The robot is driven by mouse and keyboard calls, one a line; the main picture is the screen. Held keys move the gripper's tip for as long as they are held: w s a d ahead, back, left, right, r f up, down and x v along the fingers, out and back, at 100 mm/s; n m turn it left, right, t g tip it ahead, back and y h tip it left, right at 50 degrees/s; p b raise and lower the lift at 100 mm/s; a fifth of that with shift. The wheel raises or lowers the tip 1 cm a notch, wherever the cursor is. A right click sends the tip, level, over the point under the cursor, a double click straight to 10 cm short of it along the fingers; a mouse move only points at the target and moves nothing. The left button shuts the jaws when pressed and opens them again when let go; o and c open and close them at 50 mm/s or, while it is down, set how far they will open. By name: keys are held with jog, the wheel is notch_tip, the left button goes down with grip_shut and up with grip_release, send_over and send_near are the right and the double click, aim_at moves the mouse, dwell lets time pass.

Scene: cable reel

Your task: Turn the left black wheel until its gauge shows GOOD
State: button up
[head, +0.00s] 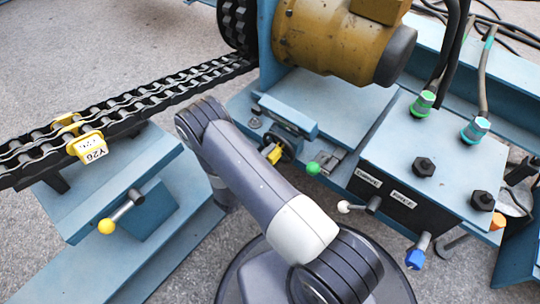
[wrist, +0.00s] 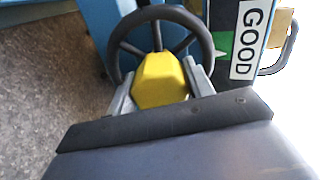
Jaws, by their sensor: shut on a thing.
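The black wheel (wrist: 207,47) is a spoked ring that fills the upper middle of the wrist view. In the head view the wheel (head: 286,147) shows small and partly hidden beside my arm. A yellow faceted hub (wrist: 160,80) stands at its centre, also visible in the head view (head: 273,154). My gripper (wrist: 161,88) has its two grey fingers on either side of the hub and is shut on it. Right of the wheel is the gauge (wrist: 250,40), with a white GOOD label and a green area partly hidden by the rim.
A green-knobbed lever (head: 313,168) is close right of the wheel. A control box (head: 425,170) with several knobs and levers stands further right. A chain (head: 120,110) with a yellow Y26 tag runs at left, above a yellow-knobbed lever (head: 107,226).

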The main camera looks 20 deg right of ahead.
jog(key=o, duration=1.4)
jog(key=shift+c, duration=0.2)
jog(key=p+v, duration=0.2)
jog(key=v, duration=0.9)
jog(key=shift+p, duration=0.4)
